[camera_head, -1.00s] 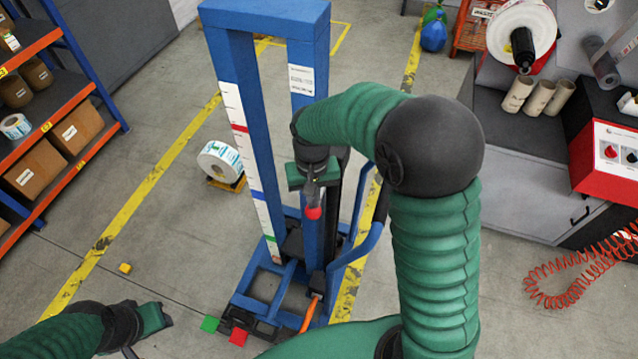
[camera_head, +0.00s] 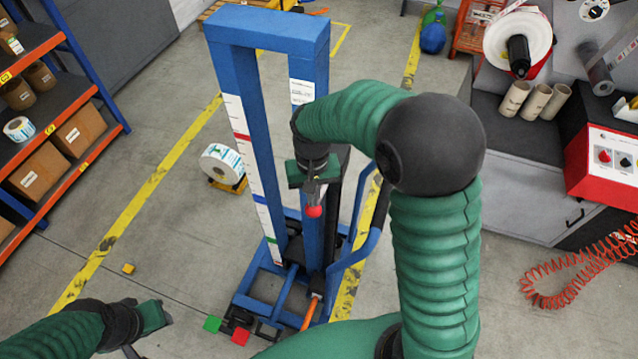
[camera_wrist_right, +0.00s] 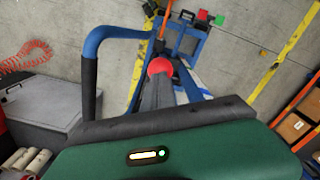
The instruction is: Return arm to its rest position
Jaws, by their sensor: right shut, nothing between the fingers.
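My right arm bends over in front of a blue lift (camera_head: 267,28) in the head view. My right gripper (camera_head: 316,193) points down at the lift's mast, shut. A red ball-shaped knob (camera_head: 314,211) shows at its fingertips; in the right wrist view the knob (camera_wrist_right: 160,66) lies just beyond the grey fingers (camera_wrist_right: 158,92). I cannot tell whether they touch it. My left gripper (camera_head: 160,320) is low at the left in the head view, away from the lift; its finger opening is not clear.
A blue handle bar (camera_head: 365,235) curves close to the right gripper. Shelving (camera_head: 75,100) is at the left, and a bench with a red control box (camera_head: 600,160) at the right.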

